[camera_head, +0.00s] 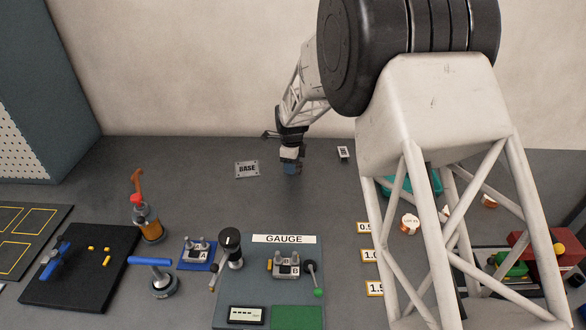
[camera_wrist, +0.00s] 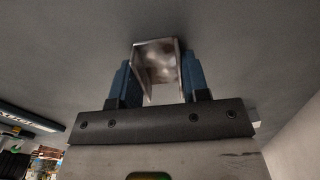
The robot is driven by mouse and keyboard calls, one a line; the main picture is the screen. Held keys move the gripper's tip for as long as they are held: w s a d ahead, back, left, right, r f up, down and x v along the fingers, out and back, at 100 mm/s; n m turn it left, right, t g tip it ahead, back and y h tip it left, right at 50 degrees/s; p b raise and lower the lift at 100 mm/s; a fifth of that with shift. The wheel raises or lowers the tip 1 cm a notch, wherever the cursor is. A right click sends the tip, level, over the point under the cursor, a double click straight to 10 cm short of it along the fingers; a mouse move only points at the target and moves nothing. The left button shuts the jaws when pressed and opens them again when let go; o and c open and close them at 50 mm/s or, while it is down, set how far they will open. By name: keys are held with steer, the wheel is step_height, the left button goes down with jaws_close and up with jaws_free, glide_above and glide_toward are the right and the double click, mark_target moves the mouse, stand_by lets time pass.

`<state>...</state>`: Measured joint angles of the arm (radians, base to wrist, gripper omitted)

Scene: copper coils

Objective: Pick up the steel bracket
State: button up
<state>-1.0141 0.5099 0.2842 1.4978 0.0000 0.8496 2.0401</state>
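The steel bracket (camera_wrist: 156,62) is a shiny, bent, U-like piece of metal. In the wrist view it sits between the two blue fingers of my gripper (camera_wrist: 158,72), which press against its sides. In the head view my gripper (camera_head: 291,170) points down over the grey table behind the gauge station. The bracket cannot be made out there, hidden by the fingers. I cannot tell whether the bracket touches the table or hangs just above it.
A BASE plate (camera_head: 247,169) lies left of my gripper, and a small white block (camera_head: 343,153) to its right. The gauge mat (camera_head: 234,292), an orange bottle (camera_head: 147,220) and a black tray (camera_head: 80,270) stand nearer. The table around my gripper is mostly clear.

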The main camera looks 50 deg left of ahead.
steer(key=c, duration=0.4)
steer(key=shift+r, duration=0.15)
steer(key=shift+r, duration=1.45)
steer(key=shift+s+d+r, duration=0.1)
steer(key=shift+d+r, duration=0.05)
steer(key=shift+r, duration=0.1)
steer(key=s+d, duration=0.2)
steer(key=d, duration=0.2)
steer(key=s+d+r, duration=0.1)
steer(key=s+d, duration=0.2)
steer(key=d, duration=0.1)
steer(key=s+d, duration=0.3)
steer(key=d, duration=0.2)
steer(key=shift+s+r, duration=0.15)
steer(key=shift+s, duration=0.1)
